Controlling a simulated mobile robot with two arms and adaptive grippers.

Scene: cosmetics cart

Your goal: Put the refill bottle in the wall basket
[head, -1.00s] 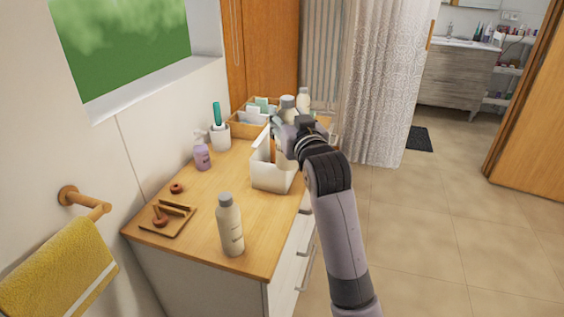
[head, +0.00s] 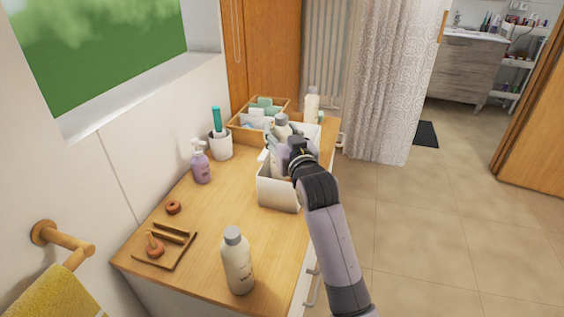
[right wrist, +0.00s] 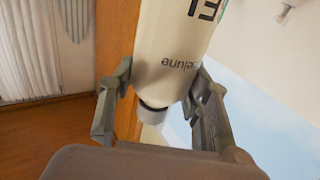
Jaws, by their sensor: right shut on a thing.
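My right gripper (head: 281,143) is shut on a cream bottle with a grey cap (head: 282,121). In the right wrist view this bottle (right wrist: 172,48) sits between both fingers, with its dark lettering upside down. In the head view its lower part is hidden by the gripper and a white open box (head: 278,196). I cannot tell whether it is inside the box or above it. A similar cream bottle (head: 237,262) stands upright at the counter's front, and another (head: 312,106) at the back. No basket fixed to a wall is clearly seen. My left gripper is not in view.
A lavender pump bottle (head: 201,163) and a white cup with a teal-handled item (head: 221,146) stand along the wall. A wooden tray (head: 166,247) lies at the front left; a wooden organizer (head: 240,124) is behind. The counter's middle is clear.

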